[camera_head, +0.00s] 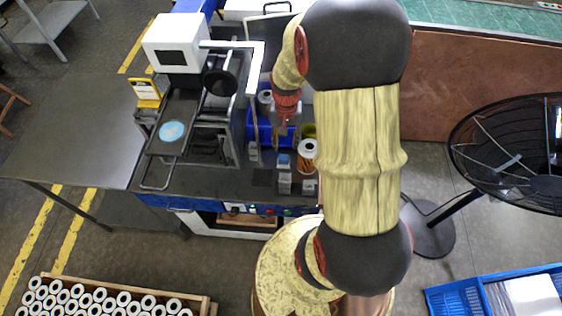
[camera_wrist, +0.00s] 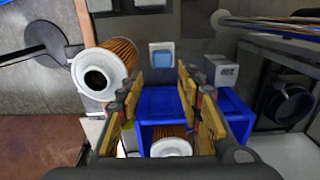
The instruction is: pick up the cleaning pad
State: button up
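The likely cleaning pad (camera_wrist: 162,57) is a small light-blue square on a pale grey block, just beyond my fingertips in the wrist view. In the head view the pad (camera_head: 284,160) is a small blue patch on the bench, left of an orange-sided filter cartridge. My gripper (camera_wrist: 160,84) is open, its yellow fingers spread wide with nothing held between them. In the head view my gripper (camera_head: 277,135) hangs over the blue bins, farther back than the pad. My arm partly covers this area.
The upright filter cartridge (camera_wrist: 104,70) stands close beside the pad. Grey blocks (camera_wrist: 221,70) are on the other side. A blue bin (camera_wrist: 163,103) lies below the fingers, with another cartridge (camera_wrist: 171,145) in it. A tray with a round light-blue disc (camera_head: 172,130) is farther left.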

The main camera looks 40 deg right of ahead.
aim_at(284, 157)
jog(key=f+b, duration=0.1)
jog(key=f, duration=0.3)
jog(key=f+b, duration=0.1)
jog(key=f, duration=0.4)
jog(key=shift+w+a+f, duration=0.1)
jog(key=shift+a+f, duration=0.1)
jog(key=shift+f, duration=0.1)
jog(key=shift+r, duration=0.1)
jog(key=shift+c, duration=0.7)
jog(key=c, duration=0.8)
jog(key=shift+o, duration=0.2)
